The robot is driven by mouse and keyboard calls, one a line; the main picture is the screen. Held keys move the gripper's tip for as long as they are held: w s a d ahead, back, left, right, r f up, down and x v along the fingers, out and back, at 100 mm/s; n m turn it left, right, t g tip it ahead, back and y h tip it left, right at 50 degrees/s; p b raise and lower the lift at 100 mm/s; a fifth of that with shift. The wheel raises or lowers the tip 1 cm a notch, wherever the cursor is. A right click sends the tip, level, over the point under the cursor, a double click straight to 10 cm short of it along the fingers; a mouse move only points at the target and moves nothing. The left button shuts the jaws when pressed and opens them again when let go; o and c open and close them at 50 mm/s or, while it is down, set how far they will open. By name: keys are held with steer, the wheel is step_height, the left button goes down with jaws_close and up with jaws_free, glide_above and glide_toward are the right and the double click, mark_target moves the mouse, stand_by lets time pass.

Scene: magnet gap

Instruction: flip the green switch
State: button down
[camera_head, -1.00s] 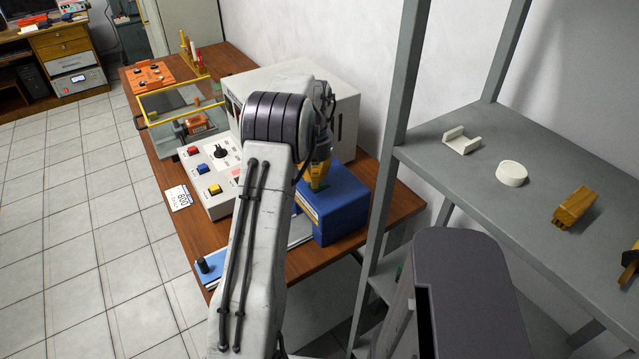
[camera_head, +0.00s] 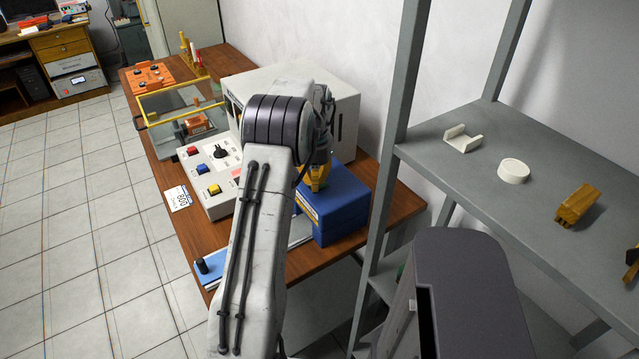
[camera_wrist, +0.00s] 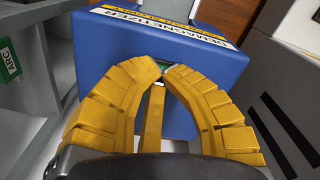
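The blue demagnetizer box (camera_head: 338,206) stands on the near end of the wooden table, and its face (camera_wrist: 112,75) fills the upper middle of the wrist view. A small green patch (camera_wrist: 163,66), which may be the green switch, shows between my fingertips on the box; most of it is hidden. My gripper (camera_wrist: 165,70) has yellow fingers that arch inward, with tips almost meeting right at the box. I see nothing clearly held and cannot tell whether the tips touch the switch. In the head view, my gripper (camera_head: 314,186) is over the box, partly behind my arm.
A control panel with coloured buttons (camera_head: 212,178) and a large white-grey cabinet (camera_head: 347,110) stand farther along the table. A grey shelf (camera_head: 500,200) with small parts rises at the right, close to the box. A green ARC box (camera_wrist: 8,60) shows at the wrist view's left.

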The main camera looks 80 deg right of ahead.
steer(key=shift+a, duration=0.1)
steer(key=shift+r+p, duration=3)
steer(key=shift+r, duration=0.4)
